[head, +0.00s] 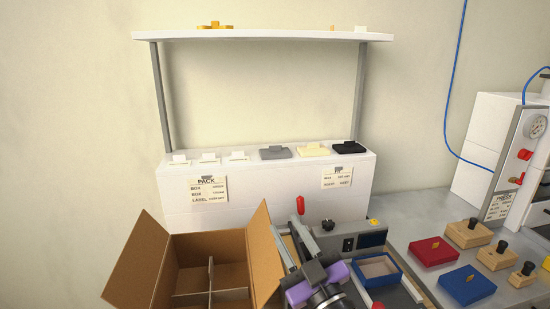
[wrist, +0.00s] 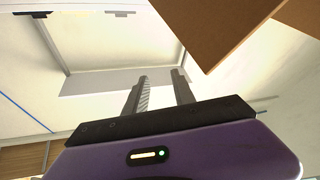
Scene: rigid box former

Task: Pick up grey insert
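The grey insert (head: 275,153) is a flat grey piece with a small raised block on top. It lies on the white ledge at the back, between the small white pieces and a cream insert (head: 307,150). My gripper (head: 284,230), with its purple body, is low in front of the ledge, beside the open carton and well short of the insert. In the wrist view my gripper (wrist: 161,80) has its two fingers apart with nothing between them. The grey insert cannot be made out in the wrist view.
An open cardboard box (head: 190,275) with dividers stands left of my gripper. A black insert (head: 348,147) lies right of the cream one. A white shelf (head: 260,35) on two posts spans above the ledge. A blue tray (head: 377,272) and a grey bench are at right.

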